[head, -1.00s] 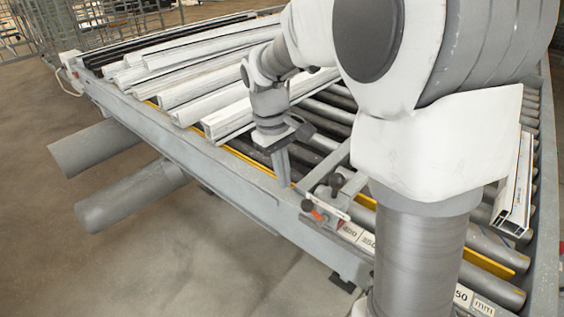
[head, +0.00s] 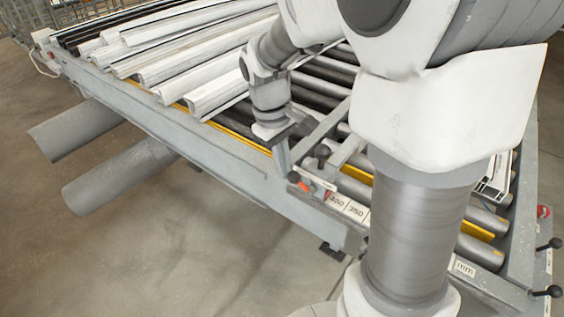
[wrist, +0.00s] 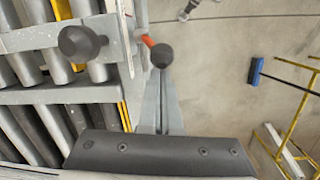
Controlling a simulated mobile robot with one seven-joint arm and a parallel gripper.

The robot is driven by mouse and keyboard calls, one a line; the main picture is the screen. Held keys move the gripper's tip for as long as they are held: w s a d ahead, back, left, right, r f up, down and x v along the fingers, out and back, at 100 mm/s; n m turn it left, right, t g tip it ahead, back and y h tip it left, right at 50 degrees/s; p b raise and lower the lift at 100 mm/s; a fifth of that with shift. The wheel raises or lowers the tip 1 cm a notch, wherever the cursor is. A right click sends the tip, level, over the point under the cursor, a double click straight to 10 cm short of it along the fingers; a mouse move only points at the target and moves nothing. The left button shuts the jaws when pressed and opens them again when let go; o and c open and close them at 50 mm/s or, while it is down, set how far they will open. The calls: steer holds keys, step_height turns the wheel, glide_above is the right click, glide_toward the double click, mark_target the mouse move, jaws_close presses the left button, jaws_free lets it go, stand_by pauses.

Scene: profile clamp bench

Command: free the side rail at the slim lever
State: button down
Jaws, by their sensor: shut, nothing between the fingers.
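An orange-armed lever (head: 304,187) with a dark ball knob stands at the near edge of the roller bench. Its knob (wrist: 162,55) also shows in the wrist view, just beyond my fingertips. Another dark ball knob (head: 322,152) sits behind it and looks large at upper left in the wrist view (wrist: 80,41). I cannot tell for certain which is the slim lever. A long grey rail (head: 150,117) runs along the bench's near side. My gripper (head: 283,168) is shut and empty, pointing down beside the orange-armed lever. Its fingers (wrist: 163,100) appear close together; contact with the knob is unclear.
Several white profiles (head: 190,62) lie on the rollers at left. A crossbar (head: 322,128) spans the rollers behind my gripper. More dark knobs (head: 554,291) stick out at the right end. Two grey cylinders (head: 115,178) project below the bench. Floor in front is clear.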

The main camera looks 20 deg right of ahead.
mark_target(298, 174)
steer(key=shift+s+d, duration=0.1)
steer(key=shift+s, duration=0.05)
steer(key=shift+s+d+r+t+b, duration=0.1)
steer(key=shift+r+t+b, duration=0.05)
steer(key=shift+t+b, duration=0.15)
steer(key=shift+s+d+r+t+y+b, duration=0.1)
steer(key=shift+s+d+t+y+b, duration=0.1)
steer(key=shift+t+y+b, duration=0.2)
steer(key=shift+s+d+b, duration=0.1)
steer(key=shift+s+b, duration=0.1)
steer(key=shift+b, duration=0.1)
steer(key=s+t+y+b, duration=0.1)
steer(key=b, duration=0.1)
steer(key=d+t+y+b, duration=0.1)
steer(key=b, duration=0.1)
steer(key=shift+s+d+r+t, duration=0.1)
steer(key=shift+s+d+t, duration=0.05)
steer(key=shift+s+t, duration=0.25)
steer(key=s+b, duration=0.1)
steer(key=b, duration=0.1)
steer(key=d+t+y+b, duration=0.1)
steer(key=b, duration=0.1)
steer(key=shift+s+d+r, duration=0.15)
steer(key=shift+s+r, duration=0.2)
steer(key=shift+s, duration=0.05)
steer(key=shift+s, duration=0.1)
